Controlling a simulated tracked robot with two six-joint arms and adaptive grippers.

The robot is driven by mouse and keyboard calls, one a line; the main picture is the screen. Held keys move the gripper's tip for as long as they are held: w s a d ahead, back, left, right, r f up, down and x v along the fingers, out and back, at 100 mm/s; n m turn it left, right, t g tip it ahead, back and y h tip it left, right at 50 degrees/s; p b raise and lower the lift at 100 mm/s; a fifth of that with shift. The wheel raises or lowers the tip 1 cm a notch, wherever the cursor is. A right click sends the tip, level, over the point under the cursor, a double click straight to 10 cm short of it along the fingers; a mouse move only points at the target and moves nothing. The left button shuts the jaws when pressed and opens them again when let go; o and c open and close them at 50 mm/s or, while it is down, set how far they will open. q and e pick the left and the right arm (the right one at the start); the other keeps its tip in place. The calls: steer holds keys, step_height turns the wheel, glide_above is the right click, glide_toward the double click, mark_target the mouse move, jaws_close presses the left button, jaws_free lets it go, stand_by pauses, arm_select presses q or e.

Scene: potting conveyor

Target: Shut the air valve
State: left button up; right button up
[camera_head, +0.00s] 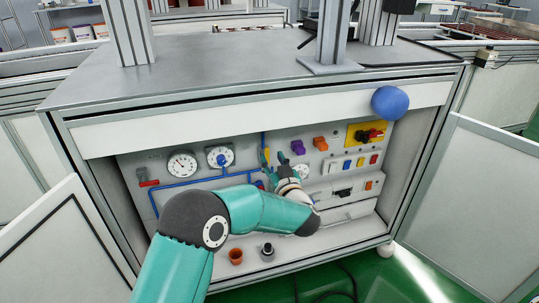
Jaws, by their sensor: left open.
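My left gripper (270,172) is open inside the cabinet, in front of the back panel, with its arm coming in from the lower left. A blue air pipe (195,181) runs along the panel and ends near the gripper. A red lever (148,183) is at the panel's left, lying about level. I cannot tell which of these is the air valve. My wrist hides part of the panel. My right gripper is not in view.
Two round gauges (182,164) are left of the gripper. Open doors (485,200) flank the cabinet. A blue ball (390,102) is at its upper right edge.

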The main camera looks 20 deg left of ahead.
mark_target(268, 151)
arm_select(q)
steer(key=b+x, duration=0.1)
steer(key=x, duration=0.5)
